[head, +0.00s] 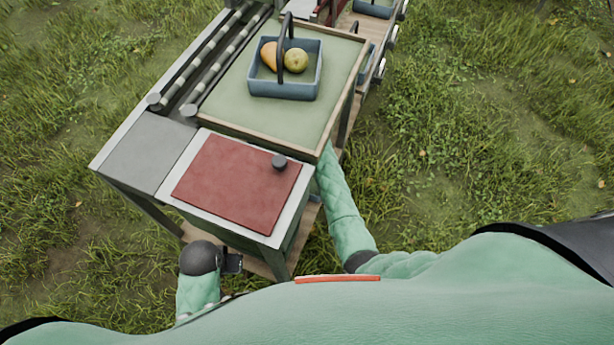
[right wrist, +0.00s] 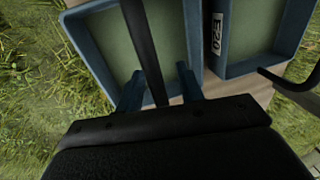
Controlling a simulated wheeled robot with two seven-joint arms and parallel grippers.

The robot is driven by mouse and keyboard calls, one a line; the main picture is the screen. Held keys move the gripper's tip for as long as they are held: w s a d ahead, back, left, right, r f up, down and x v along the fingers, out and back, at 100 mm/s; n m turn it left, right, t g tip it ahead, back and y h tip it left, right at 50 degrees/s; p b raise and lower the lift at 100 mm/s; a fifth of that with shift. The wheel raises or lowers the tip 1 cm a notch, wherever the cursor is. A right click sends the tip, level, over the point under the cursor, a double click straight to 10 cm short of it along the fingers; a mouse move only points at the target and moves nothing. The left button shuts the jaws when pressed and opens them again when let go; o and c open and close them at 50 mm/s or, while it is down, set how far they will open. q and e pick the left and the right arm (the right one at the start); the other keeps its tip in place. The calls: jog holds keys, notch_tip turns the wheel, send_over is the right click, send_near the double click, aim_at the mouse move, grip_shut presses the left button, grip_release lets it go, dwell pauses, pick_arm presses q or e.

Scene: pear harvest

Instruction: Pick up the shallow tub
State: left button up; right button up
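In the right wrist view an empty blue tub (right wrist: 82,40) with a green floor and a dark upright handle (right wrist: 145,45) is right ahead. I take it for the shallow tub, though its depth is hard to judge. My right gripper (right wrist: 159,88) appears open, its two bluish fingers apart on either side of the handle; contact cannot be made out. In the head view my right arm reaches down beside the table, and the table hides its hand. My left gripper (head: 233,263) is low at the table's front; its finger opening is unclear.
A second blue tub (right wrist: 220,65), with a label, stands close at the right. On the green-topped table (head: 225,95) a blue basket (head: 285,92) holds two pears. A red mat (head: 235,185) with a dark knob lies nearer. Rollers (head: 215,65) run along the left. Grass surrounds the table.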

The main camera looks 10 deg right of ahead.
jog(key=shift+c, duration=0.2)
grip_shut()
dwell(1.1)
